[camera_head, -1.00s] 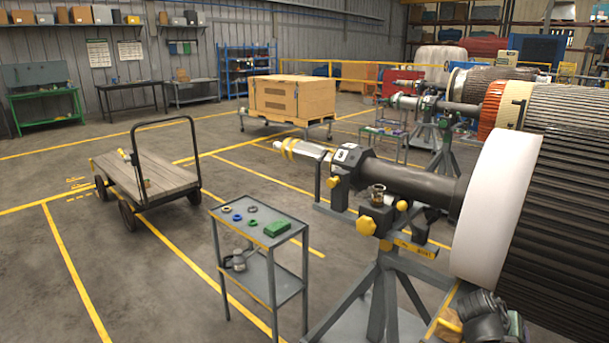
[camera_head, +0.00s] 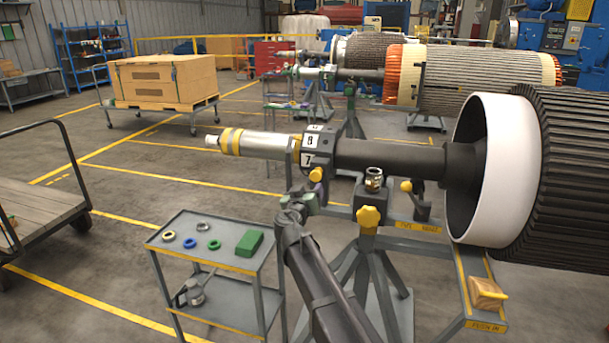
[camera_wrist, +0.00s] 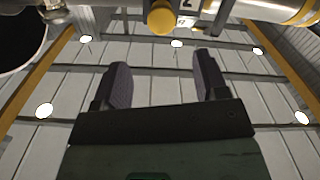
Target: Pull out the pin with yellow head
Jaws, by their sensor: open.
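A yellow round head (camera_head: 315,174) shows under the dark numbered collar (camera_head: 322,145) on the rotor shaft. A larger yellow knob (camera_head: 368,216) sits on the front of the stand, and a smaller yellow one (camera_head: 405,186) is to its right. In the wrist view, a yellow round head (camera_wrist: 160,18) is at the top middle beside a number plate. My gripper (camera_wrist: 158,75) is open and empty, its two dark fingers apart below that head and not touching it. In the head view, the wrist end of my arm is below the collar; the fingers are hard to make out. Any pin shank is hidden.
A grey cart (camera_head: 190,252) with several rings and a green block (camera_head: 248,243) stands left of my arm. The rotor (camera_head: 560,170) and its stand (camera_head: 375,270) fill the right. A flatbed trolley (camera_head: 40,205) is at far left. Floor between is clear.

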